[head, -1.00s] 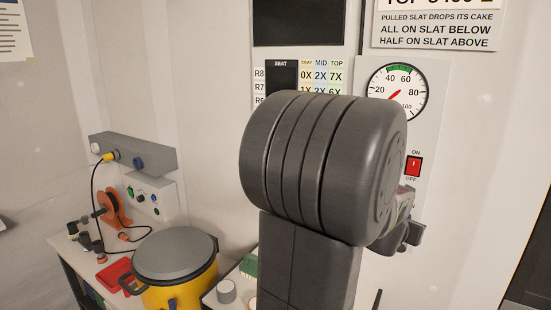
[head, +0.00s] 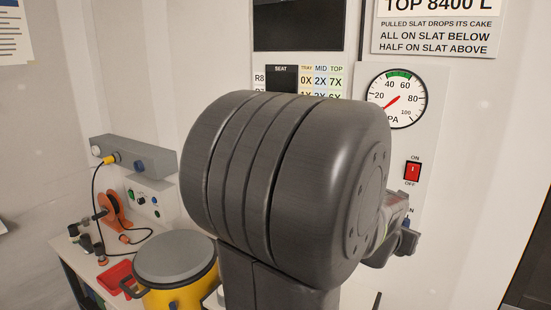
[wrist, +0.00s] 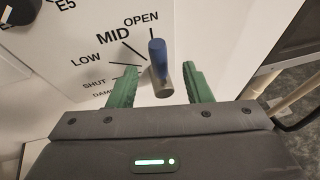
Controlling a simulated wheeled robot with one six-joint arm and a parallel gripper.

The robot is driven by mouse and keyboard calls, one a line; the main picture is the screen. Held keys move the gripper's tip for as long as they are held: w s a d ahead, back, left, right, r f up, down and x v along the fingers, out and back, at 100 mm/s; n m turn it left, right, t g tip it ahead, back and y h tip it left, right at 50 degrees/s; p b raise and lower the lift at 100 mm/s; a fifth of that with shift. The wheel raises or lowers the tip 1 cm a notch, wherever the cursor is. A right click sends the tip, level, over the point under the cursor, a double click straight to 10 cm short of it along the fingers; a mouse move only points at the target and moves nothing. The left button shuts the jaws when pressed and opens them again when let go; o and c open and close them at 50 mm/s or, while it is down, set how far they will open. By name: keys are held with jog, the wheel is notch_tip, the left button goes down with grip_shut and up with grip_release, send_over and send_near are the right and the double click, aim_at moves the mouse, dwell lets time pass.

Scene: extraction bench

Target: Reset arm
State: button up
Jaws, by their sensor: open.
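My gripper (wrist: 160,87) is open in the wrist view, with its two green fingers apart. A blue-tipped lever (wrist: 157,55) with a grey metal end shows between and beyond the fingers, in front of a white dial panel (wrist: 85,50) marked OPEN, MID, LOW and SHUT. The lever stands near the OPEN mark. I cannot tell whether the fingers touch it. In the head view my large dark arm joint fills the middle and hides most of the bench and the gripper's fingers.
A round gauge (head: 397,95) and a red switch (head: 412,172) are on the wall at right. A yellow pot with a grey lid (head: 175,260), an orange reel (head: 112,208) and a red tray (head: 117,278) stand on the left bench. A dark knob (wrist: 20,10) is at the panel's upper left.

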jog(key=p+v, duration=0.3)
jog(key=v, duration=0.6)
jog(key=b+x, duration=0.5)
jog(key=x, duration=1)
jog(key=shift+f, duration=0.1)
jog(key=shift+f+n+b, duration=0.1)
jog(key=shift+n+b, duration=0.2)
jog(key=shift+b, duration=0.35)
jog(key=shift+w+a+r+n+h+b, duration=0.15)
jog(key=shift+a+h+b, duration=0.1)
jog(key=shift+a, duration=0.2)
jog(key=shift+w+a+r+n+h+b, duration=0.15)
jog(key=shift+a+h, duration=0.1)
jog(key=shift+a, duration=0.15)
jog(key=shift+s+d, duration=0.15)
jog(key=shift+d, duration=0.05)
jog(key=shift+a, duration=0.1)
